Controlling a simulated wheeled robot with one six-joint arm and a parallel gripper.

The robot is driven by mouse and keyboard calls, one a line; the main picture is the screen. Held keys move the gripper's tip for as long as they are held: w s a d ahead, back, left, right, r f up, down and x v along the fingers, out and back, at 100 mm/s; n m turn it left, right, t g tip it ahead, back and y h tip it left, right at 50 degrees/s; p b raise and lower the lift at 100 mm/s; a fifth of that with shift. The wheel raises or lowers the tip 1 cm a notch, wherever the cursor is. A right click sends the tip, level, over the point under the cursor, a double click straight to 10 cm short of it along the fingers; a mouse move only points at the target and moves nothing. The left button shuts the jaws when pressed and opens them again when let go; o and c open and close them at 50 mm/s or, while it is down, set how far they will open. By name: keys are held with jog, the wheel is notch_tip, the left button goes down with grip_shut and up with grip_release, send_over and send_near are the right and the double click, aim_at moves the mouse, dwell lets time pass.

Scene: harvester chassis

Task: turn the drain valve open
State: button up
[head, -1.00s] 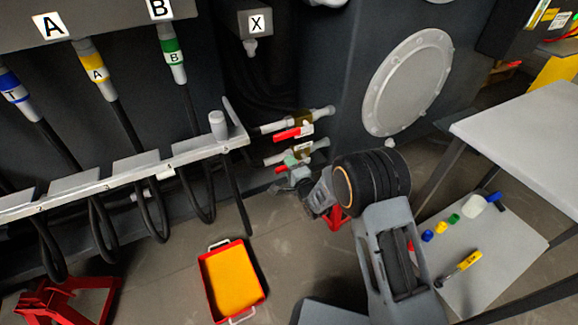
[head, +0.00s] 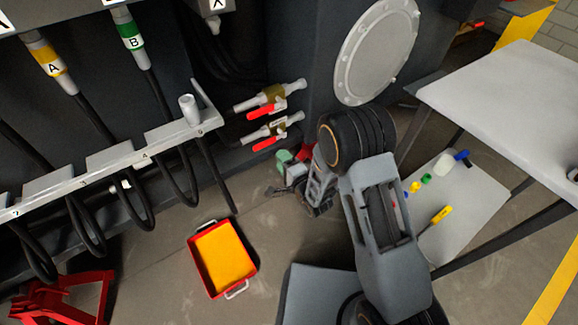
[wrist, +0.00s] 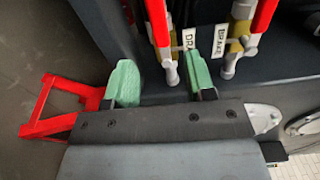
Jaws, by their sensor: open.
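Two valves with red lever handles stick out from the chassis wall in the head view. The lower one (head: 265,143) matches the valve tagged "DRA…" in the wrist view, where its red handle (wrist: 158,22) is at top centre. The tag (wrist: 188,39) is partly cut off by a finger. The other valve's red handle (wrist: 264,18), tagged "BRAKE", is to its right. My gripper (head: 287,162) is just below and right of the lower valve. In the wrist view my gripper (wrist: 161,80) has its green fingers apart and empty, with the drain valve's end beyond the gap.
A red stand (wrist: 60,105) is left of my fingers in the wrist view. A red tray with a yellow inside (head: 222,258) lies on the floor. A hose rack (head: 110,170) is at left, and a grey table (head: 500,110) is at right.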

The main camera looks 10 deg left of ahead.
jog(key=shift+v, duration=1.9)
